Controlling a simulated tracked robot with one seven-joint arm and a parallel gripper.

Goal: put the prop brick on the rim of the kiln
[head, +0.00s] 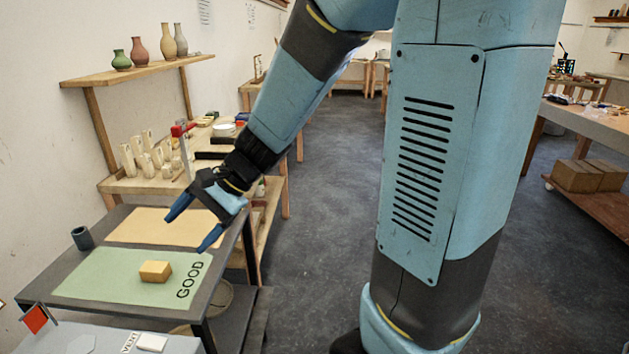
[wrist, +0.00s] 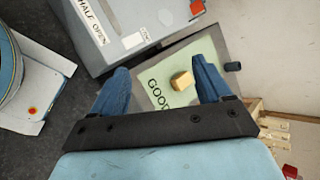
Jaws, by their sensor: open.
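A small yellow-tan block, the likely prop brick (head: 155,271), lies on the green mat marked GOOD (head: 105,278) on a dark table. The brick also shows in the wrist view (wrist: 182,79), beyond and between my fingers. My gripper (head: 186,235) is open and empty, above the table and apart from the brick; its two blue fingers (wrist: 161,64) also show in the wrist view. A grey box, likely the kiln (head: 60,340), is cut off at the lower left; in the wrist view the grey box (wrist: 95,50) bears a HALF OPEN label. I cannot make out its rim.
A dark cup (head: 82,238) stands at the table's left edge, near a tan mat (head: 160,227). A red square piece (head: 36,318) stands at the grey box. A bench with pale upright pieces (head: 150,160) is behind. Dark floor lies open to the right of the table.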

